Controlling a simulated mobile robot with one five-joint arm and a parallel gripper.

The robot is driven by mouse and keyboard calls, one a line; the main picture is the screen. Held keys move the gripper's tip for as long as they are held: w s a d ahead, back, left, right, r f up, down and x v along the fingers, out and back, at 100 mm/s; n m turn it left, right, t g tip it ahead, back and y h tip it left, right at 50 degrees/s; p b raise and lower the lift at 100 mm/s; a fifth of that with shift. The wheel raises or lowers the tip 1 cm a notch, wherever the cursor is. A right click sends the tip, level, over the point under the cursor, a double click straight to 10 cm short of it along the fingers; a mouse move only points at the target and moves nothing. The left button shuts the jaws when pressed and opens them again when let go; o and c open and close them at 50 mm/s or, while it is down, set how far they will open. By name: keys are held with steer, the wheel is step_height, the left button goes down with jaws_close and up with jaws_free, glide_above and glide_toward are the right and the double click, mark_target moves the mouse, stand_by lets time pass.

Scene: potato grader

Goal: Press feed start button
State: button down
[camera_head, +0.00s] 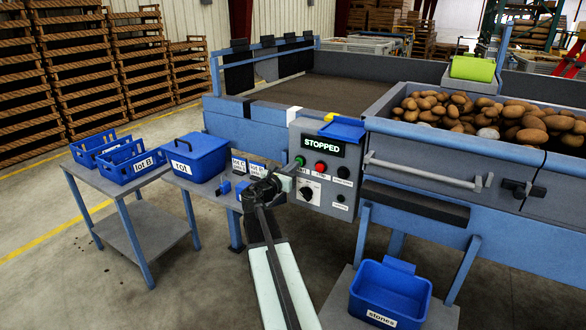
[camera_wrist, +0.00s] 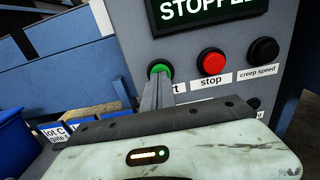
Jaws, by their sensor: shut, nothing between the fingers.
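The green start button (camera_head: 299,160) is at the left of the upper button row on the grey control panel (camera_head: 332,188). It also shows in the wrist view (camera_wrist: 159,67), its label mostly hidden behind my fingers, with only the end of the word visible. My gripper (camera_wrist: 160,80) is shut and empty, its fingertips right at the lower edge of the green button. I cannot tell whether they touch it. In the head view my gripper (camera_head: 284,178) is in front of the panel's left side. The display (camera_head: 322,144) reads STOPPED.
The red stop button (camera_wrist: 212,62) and black creep speed button (camera_wrist: 264,49) are close to the right. A dark knob (camera_head: 306,193) is below. A blue bin labelled rot (camera_head: 200,160) stands left. Potatoes (camera_head: 480,115) fill the hopper at right.

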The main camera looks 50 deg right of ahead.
steer(key=shift+w+d+r, duration=0.1)
steer(key=shift+d+r, duration=0.05)
steer(key=shift+d, duration=0.35)
steer(key=shift+w+d+r, duration=0.1)
steer(key=shift+d+r, duration=0.05)
steer(key=shift+d, duration=0.3)
steer(key=shift+r, duration=0.1)
steer(key=v, duration=1.5)
steer(key=shift+f, duration=0.25)
steer(key=shift+w+a, duration=0.15)
steer(key=shift+w, duration=0.05)
